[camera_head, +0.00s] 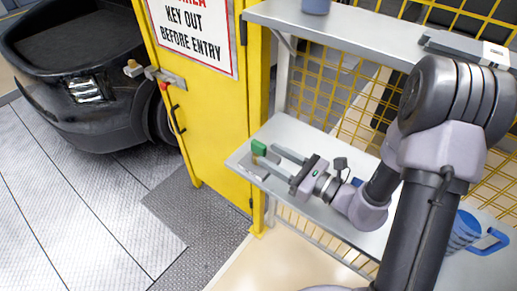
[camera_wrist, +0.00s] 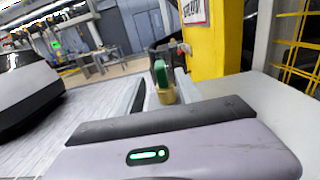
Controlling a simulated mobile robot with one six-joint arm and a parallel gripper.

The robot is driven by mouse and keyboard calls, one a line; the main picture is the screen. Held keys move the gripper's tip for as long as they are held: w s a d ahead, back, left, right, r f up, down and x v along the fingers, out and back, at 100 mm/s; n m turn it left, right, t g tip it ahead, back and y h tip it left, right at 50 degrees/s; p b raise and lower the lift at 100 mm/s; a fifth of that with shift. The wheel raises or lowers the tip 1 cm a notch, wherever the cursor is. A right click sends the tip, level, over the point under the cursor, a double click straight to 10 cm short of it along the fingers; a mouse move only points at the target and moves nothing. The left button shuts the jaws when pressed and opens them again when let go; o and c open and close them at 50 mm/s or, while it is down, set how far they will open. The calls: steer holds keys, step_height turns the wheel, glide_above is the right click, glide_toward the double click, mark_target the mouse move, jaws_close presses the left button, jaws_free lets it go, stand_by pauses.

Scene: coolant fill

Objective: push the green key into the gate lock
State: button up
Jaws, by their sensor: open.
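The green key (camera_head: 259,147) is at the left end of the grey shelf (camera_head: 238,160), green part up. In the wrist view the green key (camera_wrist: 160,73) shows upright above a brass-coloured part (camera_wrist: 166,97). My gripper (camera_head: 266,156) is low over the shelf and points left at the key. Its two fingers are apart, with the key showing in the gap between them in the wrist view (camera_wrist: 160,92). I cannot tell whether a finger touches it. The gate lock (camera_head: 166,77) is on the yellow gate, left of the shelf; its keyhole is too small to make out.
The yellow gate (camera_head: 213,105) carries a warning sign (camera_head: 196,28) and a dark handle (camera_head: 177,120). An upper shelf (camera_head: 340,32) runs above my gripper. Yellow mesh stands behind the shelves. A dark car (camera_head: 75,75) is at the left. The floor before the gate is clear.

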steer(key=x, duration=0.8)
steer(key=shift+w+b, duration=0.15)
steer(key=shift+b, duration=0.25)
jaws_close()
